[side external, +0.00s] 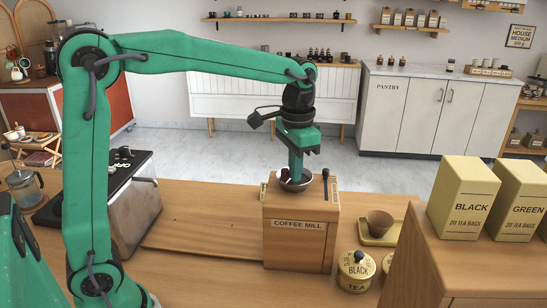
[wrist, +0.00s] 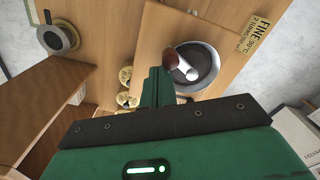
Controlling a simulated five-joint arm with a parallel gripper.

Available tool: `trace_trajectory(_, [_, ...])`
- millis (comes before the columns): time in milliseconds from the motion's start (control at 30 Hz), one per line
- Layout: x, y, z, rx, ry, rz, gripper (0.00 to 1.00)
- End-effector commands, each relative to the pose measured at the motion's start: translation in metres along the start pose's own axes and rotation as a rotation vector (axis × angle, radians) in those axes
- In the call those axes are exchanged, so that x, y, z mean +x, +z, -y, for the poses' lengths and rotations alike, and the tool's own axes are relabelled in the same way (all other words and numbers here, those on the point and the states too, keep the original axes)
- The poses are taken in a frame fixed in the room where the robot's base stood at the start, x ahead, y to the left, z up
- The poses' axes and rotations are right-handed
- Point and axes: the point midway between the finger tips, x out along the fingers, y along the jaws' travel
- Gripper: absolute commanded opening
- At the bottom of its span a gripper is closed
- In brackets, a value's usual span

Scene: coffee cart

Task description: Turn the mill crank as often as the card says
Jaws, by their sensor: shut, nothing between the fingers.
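The coffee mill (side external: 300,240) is a wooden box on the counter with a dark round hopper bowl (wrist: 208,57) on top. Its crank has a pale arm (wrist: 189,73) and a red-brown knob (wrist: 171,58); the knob also shows left of my fingers in the side view. My gripper (side external: 295,176) points down over the bowl. In the wrist view, my gripper (wrist: 157,76) is shut and empty, its tip close beside the knob; I cannot tell if they touch. A tan card (wrist: 257,34) by the mill reads "FINE 90°C" and, in smaller print, apparently "2 TURNS".
A dark upright lever (side external: 325,180) stands on the mill's right side. A tea tin (side external: 355,272) and a brown cup (side external: 379,223) on a tray are to its right. Tea boxes (side external: 463,200) stand on a raised shelf farther right. The counter left of the mill is fairly clear.

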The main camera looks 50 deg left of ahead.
Motion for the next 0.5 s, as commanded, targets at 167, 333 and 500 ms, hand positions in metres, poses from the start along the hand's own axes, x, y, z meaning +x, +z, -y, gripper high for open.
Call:
trace_trajectory(167, [-0.0001,-0.0004,0.0002,0.000,0.000,-0.001,0.00])
trace_trajectory(333, [-0.0004,0.0020,0.0026,-0.002,0.000,-0.002,0.00])
trace_trajectory(500, [-0.0007,0.0086,0.0082,-0.003,0.000,-0.002,0.00])
